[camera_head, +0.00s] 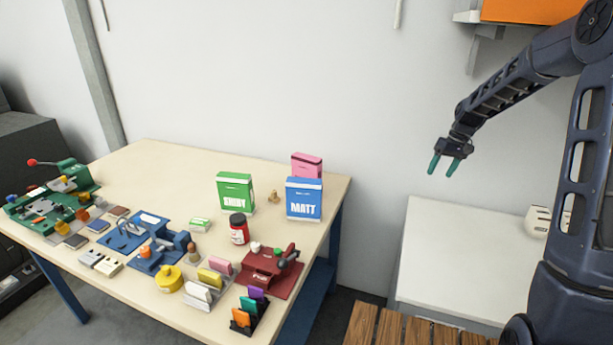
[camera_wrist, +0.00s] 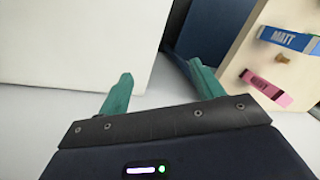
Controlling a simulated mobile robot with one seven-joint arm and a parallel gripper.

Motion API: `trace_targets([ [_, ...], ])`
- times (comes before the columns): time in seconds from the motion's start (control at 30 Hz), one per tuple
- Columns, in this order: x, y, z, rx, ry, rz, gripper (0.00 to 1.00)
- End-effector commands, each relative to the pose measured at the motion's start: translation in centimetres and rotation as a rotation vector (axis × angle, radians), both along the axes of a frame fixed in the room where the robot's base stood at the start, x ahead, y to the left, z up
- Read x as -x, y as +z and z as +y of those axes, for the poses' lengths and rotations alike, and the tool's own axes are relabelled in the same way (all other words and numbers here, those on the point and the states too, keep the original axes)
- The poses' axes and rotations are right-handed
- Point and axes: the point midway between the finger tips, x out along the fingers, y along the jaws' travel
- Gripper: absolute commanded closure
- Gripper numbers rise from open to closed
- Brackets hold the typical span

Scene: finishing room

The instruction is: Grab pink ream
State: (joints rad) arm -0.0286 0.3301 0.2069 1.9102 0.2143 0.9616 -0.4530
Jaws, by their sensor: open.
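The pink ream (camera_head: 307,162) stands upright near the back right corner of the table. In the head view the blue MATT box (camera_head: 304,200) stands in front of it and hides most of it. The wrist view shows the pink ream (camera_wrist: 266,89) and the blue box (camera_wrist: 289,39) at the right, apart, with a small brass knob (camera_wrist: 282,57) between them. My gripper (camera_head: 443,166) is open and empty, in the air to the right of the table and well apart from the ream. Its two green fingers (camera_wrist: 161,74) show in the wrist view.
The table (camera_head: 150,160) also bears a green SHINY box (camera_head: 236,191), a red jar (camera_head: 239,230), a dark red tool (camera_head: 271,271) and several small items. A low white cabinet (camera_head: 440,250) stands right of the table. A wooden slatted surface (camera_head: 400,328) is at the bottom.

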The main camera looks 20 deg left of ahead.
Motion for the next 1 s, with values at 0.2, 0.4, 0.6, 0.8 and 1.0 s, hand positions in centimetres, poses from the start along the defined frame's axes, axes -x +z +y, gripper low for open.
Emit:
trace_targets([
  [0.2, -3.5, -2.7, 5.7, -0.032, 0.11, -0.008, 0.34],
  [0.4, -6.5, -3.2, 16.5, -0.058, 0.299, -0.095, 0.34],
  [0.6, -7.1, -1.8, 29.2, -0.088, 0.496, -0.216, 0.34],
  [0.8, -5.4, -0.1, 40.9, -0.126, 0.663, -0.33, 0.34],
  [1.0, -3.7, 1.0, 47.4, -0.153, 0.752, -0.396, 0.34],
])
